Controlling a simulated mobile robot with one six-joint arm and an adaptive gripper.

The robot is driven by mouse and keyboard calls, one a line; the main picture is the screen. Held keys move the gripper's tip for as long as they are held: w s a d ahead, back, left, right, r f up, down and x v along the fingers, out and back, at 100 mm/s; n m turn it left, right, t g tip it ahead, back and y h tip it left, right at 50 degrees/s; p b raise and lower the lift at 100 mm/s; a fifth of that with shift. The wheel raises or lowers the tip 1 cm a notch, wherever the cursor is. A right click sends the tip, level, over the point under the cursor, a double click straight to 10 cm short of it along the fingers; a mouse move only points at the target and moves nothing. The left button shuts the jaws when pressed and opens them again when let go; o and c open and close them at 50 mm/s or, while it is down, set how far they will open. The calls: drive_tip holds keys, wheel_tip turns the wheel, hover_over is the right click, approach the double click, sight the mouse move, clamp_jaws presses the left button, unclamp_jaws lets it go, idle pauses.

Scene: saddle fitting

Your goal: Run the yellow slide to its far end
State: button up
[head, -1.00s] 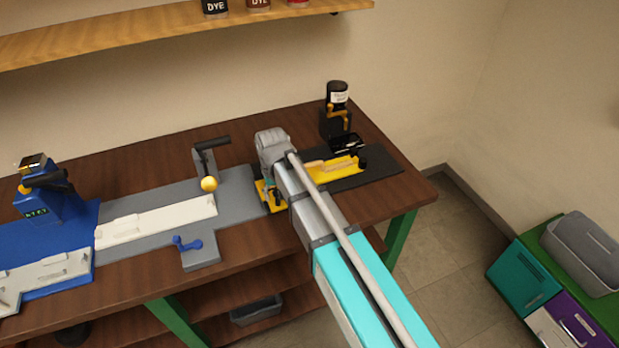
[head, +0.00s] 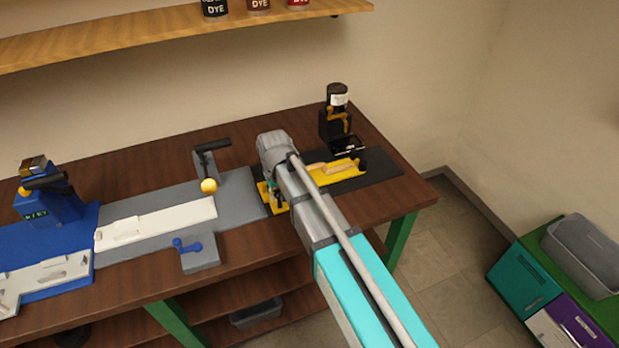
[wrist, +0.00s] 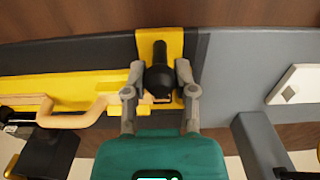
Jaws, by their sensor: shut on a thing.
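The yellow slide (head: 345,174) lies along a dark mat at the right part of the bench. It carries a tan wooden handle (wrist: 85,115), and its yellow surface also shows in the wrist view (wrist: 60,88). In the wrist view my gripper (wrist: 160,88) is shut on a black knob (wrist: 160,76) that stands on the slide's yellow cross plate (wrist: 172,45). In the head view my gripper (head: 272,198) is at the slide's left end, beside the grey plate, and my arm hides the slide's middle.
A blue device (head: 50,205) stands farther left. A black bottle stand (head: 336,125) is behind the slide.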

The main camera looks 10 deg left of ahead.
drive_tip(key=shift+w+d, duration=0.3)
drive_tip(key=shift+d, duration=0.25)
drive_tip(key=shift+w+d, duration=0.45)
drive_tip(key=shift+d, duration=0.35)
idle(0.3)
drive_tip(key=shift+w+d, duration=0.45)
drive_tip(key=shift+d, duration=0.2)
drive_tip(key=shift+w+d, duration=0.45)
drive_tip(key=shift+d, duration=0.35)
idle(0.3)
